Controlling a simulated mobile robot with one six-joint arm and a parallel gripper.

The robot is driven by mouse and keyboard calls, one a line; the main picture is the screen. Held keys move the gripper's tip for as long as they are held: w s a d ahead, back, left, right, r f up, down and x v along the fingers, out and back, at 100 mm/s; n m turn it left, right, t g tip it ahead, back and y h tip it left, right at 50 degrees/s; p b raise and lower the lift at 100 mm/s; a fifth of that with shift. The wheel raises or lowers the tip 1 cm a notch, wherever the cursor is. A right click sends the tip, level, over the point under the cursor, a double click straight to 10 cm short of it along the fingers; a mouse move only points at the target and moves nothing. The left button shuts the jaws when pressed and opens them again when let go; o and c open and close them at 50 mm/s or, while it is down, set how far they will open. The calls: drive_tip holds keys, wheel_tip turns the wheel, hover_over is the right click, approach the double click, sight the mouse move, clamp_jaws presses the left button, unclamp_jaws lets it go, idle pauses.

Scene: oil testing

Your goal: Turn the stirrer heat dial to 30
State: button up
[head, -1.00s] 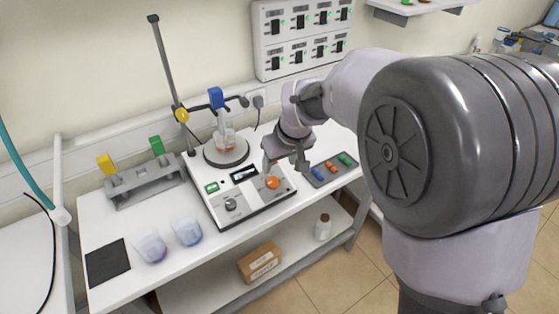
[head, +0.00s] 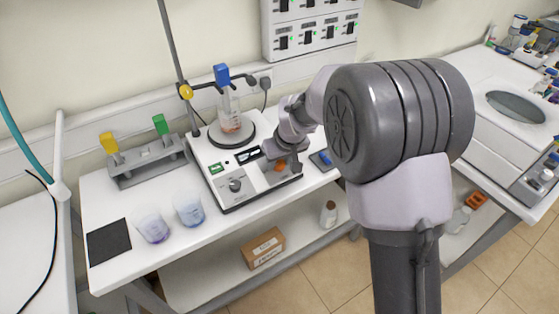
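The white stirrer (head: 217,172) stands on the table, with a grey round plate on top and a small display on its front. A grey dial (head: 235,185) is at the left of its front panel. An orange dial (head: 281,165) is at the right, partly hidden by my gripper (head: 277,160). My gripper is right at the orange dial, pointing down over it. The fingers are small and partly covered, so I cannot tell whether they touch or grip the dial. Dial markings are too small to read.
A flask (head: 229,110) is above the stirrer plate, beside a stand rod (head: 180,65). Two beakers, one of them the right beaker (head: 189,210), stand left of the stirrer. A black mat (head: 108,242) lies at the left.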

clamp_jaws()
drive_tip(key=shift+m, duration=0.3)
drive_tip(key=m, duration=0.5)
drive_tip(key=shift+m+p, duration=0.3)
drive_tip(key=m, duration=0.5)
drive_tip(key=shift+g+h, duration=0.3)
drive_tip(key=shift+d+m, duration=0.1)
drive_tip(key=shift+m, duration=0.3)
drive_tip(key=o, duration=0.6)
unclamp_jaws()
